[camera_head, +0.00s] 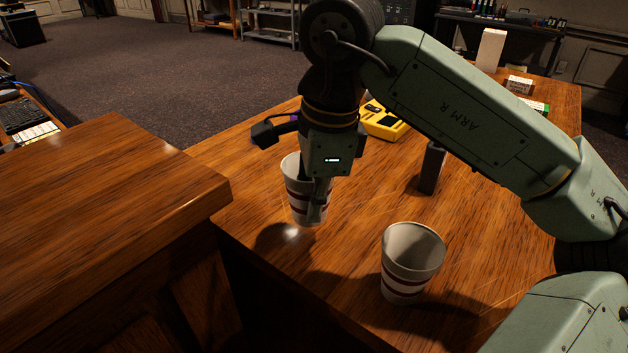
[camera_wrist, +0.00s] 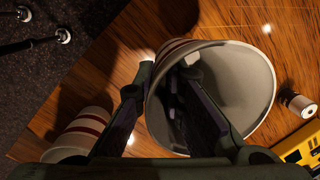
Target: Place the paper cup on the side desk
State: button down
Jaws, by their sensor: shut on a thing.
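A white paper cup with dark red bands (camera_head: 297,201) is in my gripper (camera_head: 312,195) near the left edge of the wooden desk (camera_head: 470,235). In the wrist view my gripper (camera_wrist: 168,72) has one finger inside the cup (camera_wrist: 253,85) and one outside, pinching its wall. The cup is roughly upright; I cannot tell whether its base touches the desk. A second banded paper cup (camera_head: 406,280) stands upright on the desk, nearer the camera; it also shows in the wrist view (camera_wrist: 82,132). Another wooden desk top (camera_head: 90,190) is at the left; I cannot tell which is the side desk.
A yellow device (camera_head: 384,121) lies behind the held cup, and a dark upright block (camera_head: 432,168) stands to its right. White boxes (camera_head: 490,50) are at the far right.

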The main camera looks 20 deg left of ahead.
jog(key=w+a, duration=0.1)
jog(key=w, duration=0.1)
jog(key=w+a+p, duration=0.1)
jog(key=w, duration=0.1)
jog(key=w+a, duration=0.1)
jog(key=w, duration=0.1)
jog(key=shift+w+f, duration=0.25)
jog(key=shift+w, duration=0.1)
jog(key=f+p, duration=0.1)
jog(key=f, duration=0.2)
jog(key=shift+w+a+f, duration=0.1)
jog(key=shift+w+f, duration=0.1)
jog(key=shift+f+b, duration=0.3)
jog(key=shift+f, duration=0.15)
jog(key=c, duration=1.7)
grip_release()
jog(key=shift+r, duration=0.1)
jog(key=r, duration=0.4)
jog(key=d+r, duration=0.1)
jog(key=r, duration=0.7)
jog(key=shift+s+d+r, duration=0.15)
jog(key=shift+s+d, duration=0.15)
jog(key=shift+d, duration=0.05)
